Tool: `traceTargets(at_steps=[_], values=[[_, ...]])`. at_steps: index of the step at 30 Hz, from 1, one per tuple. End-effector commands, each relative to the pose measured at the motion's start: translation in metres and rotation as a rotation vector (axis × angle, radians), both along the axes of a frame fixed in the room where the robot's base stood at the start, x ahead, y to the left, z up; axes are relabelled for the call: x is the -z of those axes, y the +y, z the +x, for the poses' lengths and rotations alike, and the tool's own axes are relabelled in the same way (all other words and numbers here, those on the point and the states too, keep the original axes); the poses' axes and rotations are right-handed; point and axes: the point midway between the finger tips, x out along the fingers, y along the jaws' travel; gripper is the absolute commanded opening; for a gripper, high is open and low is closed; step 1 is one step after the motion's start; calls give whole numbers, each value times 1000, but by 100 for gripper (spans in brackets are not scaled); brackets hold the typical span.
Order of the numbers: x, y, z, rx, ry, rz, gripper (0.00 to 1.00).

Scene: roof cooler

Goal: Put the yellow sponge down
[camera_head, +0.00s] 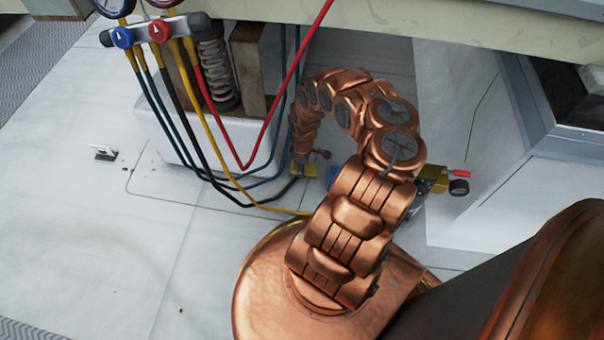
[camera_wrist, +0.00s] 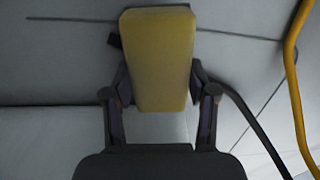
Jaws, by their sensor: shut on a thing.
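The yellow sponge (camera_wrist: 159,60) is in the middle of the wrist view, long side running away from my gripper. My gripper (camera_wrist: 160,92) is shut on it, with one dark finger at each side of its near half. A pale grey surface lies beyond the sponge; I cannot tell whether the sponge touches it. In the head view my copper arm curls over and down, and the sponge cannot be made out there. My gripper (camera_head: 298,172) is small and partly hidden in that view, near the hoses.
A gauge manifold (camera_head: 150,32) with red, yellow, blue and black hoses hangs at upper left. A yellow hose (camera_wrist: 298,80) runs at the right in the wrist view. A white box (camera_head: 190,125) stands behind the hoses. The pale floor (camera_head: 90,230) at left is mostly clear.

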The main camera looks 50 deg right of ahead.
Motion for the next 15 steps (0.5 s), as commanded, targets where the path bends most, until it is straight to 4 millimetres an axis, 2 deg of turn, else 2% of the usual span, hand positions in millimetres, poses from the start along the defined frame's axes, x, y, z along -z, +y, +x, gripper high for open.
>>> traceTargets(at_steps=[9, 15], values=[[35, 2, 1, -3, 1, 1, 29], [35, 1, 1, -2, 0, 0, 29]])
